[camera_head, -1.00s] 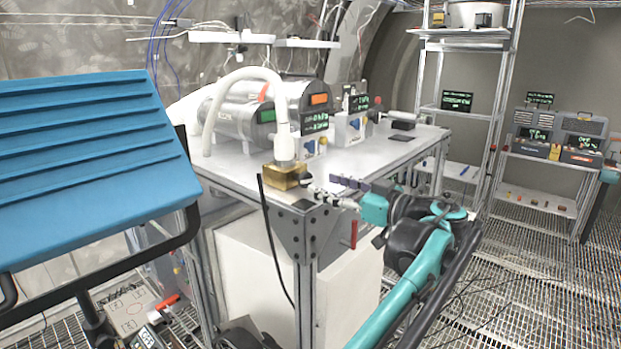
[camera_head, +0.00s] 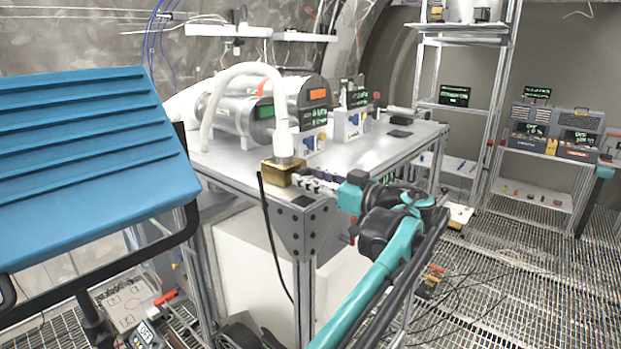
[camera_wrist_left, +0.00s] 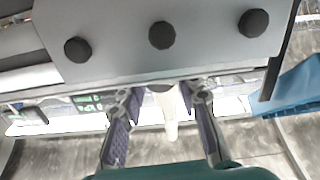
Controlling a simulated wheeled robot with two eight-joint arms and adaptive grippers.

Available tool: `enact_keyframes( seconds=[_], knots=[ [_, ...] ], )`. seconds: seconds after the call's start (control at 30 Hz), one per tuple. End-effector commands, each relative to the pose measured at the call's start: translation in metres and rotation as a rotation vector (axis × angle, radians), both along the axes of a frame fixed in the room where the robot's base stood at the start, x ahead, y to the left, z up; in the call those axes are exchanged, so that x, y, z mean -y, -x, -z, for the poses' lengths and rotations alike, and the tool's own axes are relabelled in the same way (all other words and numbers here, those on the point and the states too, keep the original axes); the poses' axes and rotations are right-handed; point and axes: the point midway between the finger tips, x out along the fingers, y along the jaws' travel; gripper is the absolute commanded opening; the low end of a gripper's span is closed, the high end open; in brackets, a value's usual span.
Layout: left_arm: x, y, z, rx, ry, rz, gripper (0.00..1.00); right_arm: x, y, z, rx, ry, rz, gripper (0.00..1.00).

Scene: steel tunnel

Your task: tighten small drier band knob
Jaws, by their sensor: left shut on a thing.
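My left gripper (camera_head: 312,182) is at the right side of a brass block (camera_head: 283,172) on the near corner of the bench. Its fingers are closed in on a small part there that I take to be the small drier band knob; the fingers hide it. A white hose (camera_head: 283,128) rises from the block and bends over toward the steel cylinders. In the left wrist view my left gripper's fingers (camera_wrist_left: 163,98) reach toward the bench edge, with a pale hose-like shape (camera_wrist_left: 170,122) between them. My right gripper is not in view.
The steel bench (camera_head: 228,178) holds two steel cylinders (camera_head: 236,116) and small display units. A blue ribbed panel (camera_head: 85,160) fills the left. A black cable (camera_head: 272,235) hangs by the bench leg.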

Motion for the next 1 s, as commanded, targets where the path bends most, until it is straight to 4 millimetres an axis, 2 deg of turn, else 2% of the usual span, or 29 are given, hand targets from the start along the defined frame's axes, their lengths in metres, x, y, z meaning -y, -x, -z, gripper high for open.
enact_keyframes(
  seconds=[0.4,0.8,0.83,0.9,1.0],
  knots=[
    [0.001,-0.001,-0.001,-0.347,-0.253,0.001,0.04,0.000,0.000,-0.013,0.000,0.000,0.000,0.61],
    [0.002,-0.001,0.000,-0.392,-0.287,0.001,0.04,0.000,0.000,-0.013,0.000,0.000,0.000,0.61],
    [0.002,-0.001,0.000,-0.392,-0.287,0.001,0.38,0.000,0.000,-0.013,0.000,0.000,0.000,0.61],
    [0.002,-0.001,0.000,-0.392,-0.286,0.001,0.54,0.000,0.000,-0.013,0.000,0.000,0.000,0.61],
    [0.001,-0.001,0.000,-0.392,-0.286,0.001,0.54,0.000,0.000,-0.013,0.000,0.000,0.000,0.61]
  ],
)
